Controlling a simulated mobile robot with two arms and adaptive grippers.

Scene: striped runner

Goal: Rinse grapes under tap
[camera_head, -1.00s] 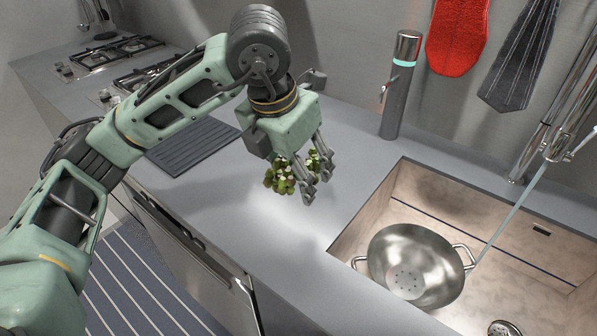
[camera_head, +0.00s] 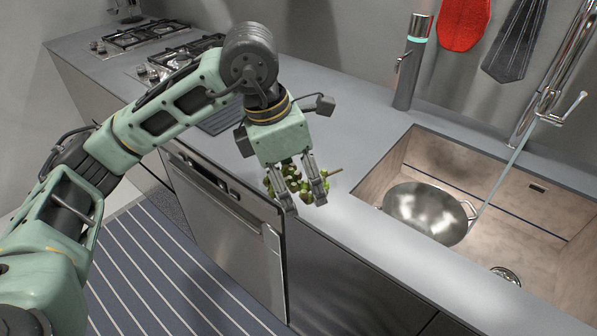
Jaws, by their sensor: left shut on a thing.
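A bunch of green grapes (camera_head: 291,176) with a brown stem (camera_head: 335,171) is between the fingers of my left gripper (camera_head: 303,197). The gripper is shut on it and points down near the counter's front edge, left of the sink. The fingers hide part of the bunch. The tap (camera_head: 541,95) stands behind the sink, and a thin stream of water (camera_head: 497,184) falls from it. A metal colander (camera_head: 424,212) with side handles sits in the sink (camera_head: 540,262), with the stream falling by its right handle. My right gripper is out of view.
A grey cylinder (camera_head: 411,62) stands on the counter (camera_head: 352,131) behind the sink. A red mitt (camera_head: 463,22) and a dark striped cloth (camera_head: 515,40) hang on the wall. A gas hob (camera_head: 135,37) is at the far left. The striped runner (camera_head: 165,275) lies on the floor.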

